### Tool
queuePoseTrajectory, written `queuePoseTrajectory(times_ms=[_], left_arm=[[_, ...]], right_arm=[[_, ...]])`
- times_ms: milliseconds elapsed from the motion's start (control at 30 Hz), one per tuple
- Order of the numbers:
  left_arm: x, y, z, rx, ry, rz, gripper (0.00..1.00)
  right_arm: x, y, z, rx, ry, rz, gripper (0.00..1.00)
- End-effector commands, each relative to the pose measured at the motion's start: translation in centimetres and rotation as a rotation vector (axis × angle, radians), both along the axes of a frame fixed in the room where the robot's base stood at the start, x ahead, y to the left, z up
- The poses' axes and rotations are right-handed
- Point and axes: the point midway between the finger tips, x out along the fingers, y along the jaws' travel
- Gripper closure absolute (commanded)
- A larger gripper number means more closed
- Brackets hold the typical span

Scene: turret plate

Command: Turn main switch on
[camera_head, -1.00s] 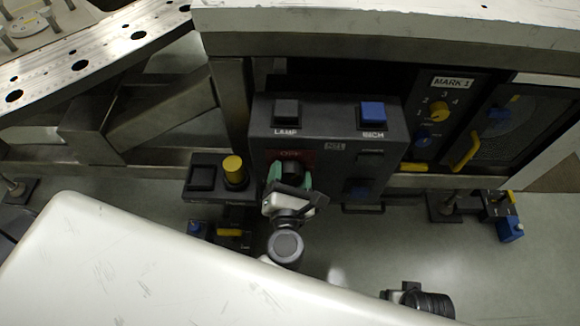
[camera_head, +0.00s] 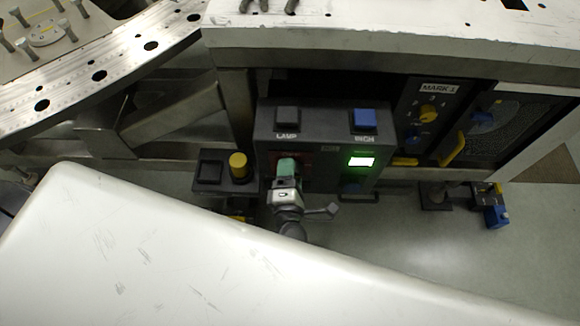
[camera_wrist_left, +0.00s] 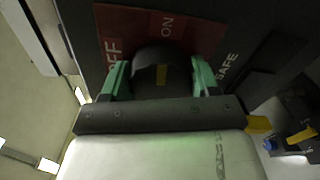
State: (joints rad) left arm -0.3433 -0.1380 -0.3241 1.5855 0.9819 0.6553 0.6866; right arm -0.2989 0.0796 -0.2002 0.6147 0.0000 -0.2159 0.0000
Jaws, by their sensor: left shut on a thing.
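My left gripper (camera_wrist_left: 160,80) is shut on the knob, one green finger on each side. In the head view my left gripper (camera_head: 287,170) is at the front of the dark control box (camera_head: 325,128) and hides most of the knob. A display (camera_head: 361,161) on the box is lit green-white. My right gripper is not in view.
The box top has a black LAMP button (camera_head: 287,115) and a blue INCH button (camera_head: 364,119). A smaller box with a yellow button (camera_head: 238,165) stands close on the left. A MARK 1 panel (camera_head: 427,107) is on the right.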

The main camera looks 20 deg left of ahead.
Motion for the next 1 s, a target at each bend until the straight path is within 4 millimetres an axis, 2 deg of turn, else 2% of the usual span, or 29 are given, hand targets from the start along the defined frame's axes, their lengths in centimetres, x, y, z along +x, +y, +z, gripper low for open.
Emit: queuePoseTrajectory(times_ms=[200, 767, 800, 967, 1000], left_arm=[[-0.03, -0.05, 0.04, 0.075, 0.024, -0.001, 0.63], [-0.05, -0.05, -0.12, 0.109, 0.033, -0.002, 0.63], [-0.05, -0.05, -0.12, 0.109, 0.033, -0.002, 0.38], [-0.03, -0.03, -0.08, 0.107, 0.033, -0.002, 0.14], [-0.02, -0.03, -0.07, 0.107, 0.032, -0.001, 0.14]], right_arm=[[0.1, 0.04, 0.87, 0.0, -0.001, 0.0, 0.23], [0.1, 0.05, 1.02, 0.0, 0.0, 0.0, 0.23], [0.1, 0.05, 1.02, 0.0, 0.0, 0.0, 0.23], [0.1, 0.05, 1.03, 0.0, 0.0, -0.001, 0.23], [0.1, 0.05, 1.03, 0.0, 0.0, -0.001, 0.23]])
